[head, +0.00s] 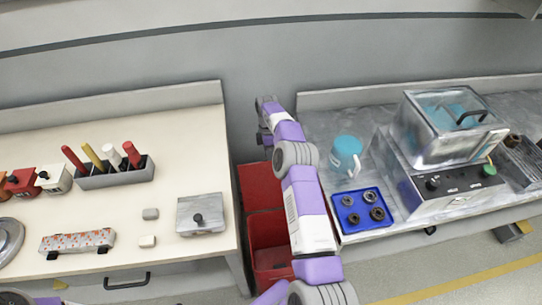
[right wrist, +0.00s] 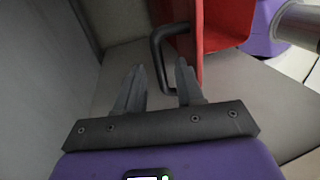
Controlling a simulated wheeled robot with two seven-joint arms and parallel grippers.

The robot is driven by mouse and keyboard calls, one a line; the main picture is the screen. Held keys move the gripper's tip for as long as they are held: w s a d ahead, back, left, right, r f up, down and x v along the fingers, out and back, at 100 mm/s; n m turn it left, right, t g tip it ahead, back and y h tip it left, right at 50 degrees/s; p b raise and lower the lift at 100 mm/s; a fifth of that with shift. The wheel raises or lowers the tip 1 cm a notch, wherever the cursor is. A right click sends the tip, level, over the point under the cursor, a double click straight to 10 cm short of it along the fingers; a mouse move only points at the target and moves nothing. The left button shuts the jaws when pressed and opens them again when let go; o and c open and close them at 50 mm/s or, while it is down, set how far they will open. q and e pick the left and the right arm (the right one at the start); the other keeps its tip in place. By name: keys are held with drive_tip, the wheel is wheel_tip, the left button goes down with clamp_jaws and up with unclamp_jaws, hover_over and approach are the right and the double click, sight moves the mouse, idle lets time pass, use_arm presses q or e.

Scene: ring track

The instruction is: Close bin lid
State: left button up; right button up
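The red bin (head: 270,262) stands on the floor in the gap between the two counters. Its red lid (head: 258,187) is raised at the back, and my right arm hides part of both. In the right wrist view the lid (right wrist: 196,42) shows nearly edge-on, with a dark bar handle (right wrist: 157,52) on its left side. My right gripper (right wrist: 160,66) is open and empty. The handle lies just ahead of and between its fingertips; I cannot tell whether they touch. In the head view the right gripper's end is small and partly hidden by the arm. My left gripper is not in view.
The left counter (head: 140,215) holds a tool holder (head: 115,178) and small boxes. The right counter (head: 335,120) holds a teal mug (head: 346,155), a blue tray (head: 363,210) with rings and a clear-lidded machine (head: 450,130). The grey wall (head: 250,60) is close behind the bin.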

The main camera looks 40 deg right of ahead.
clamp_jaws()
idle(0.3)
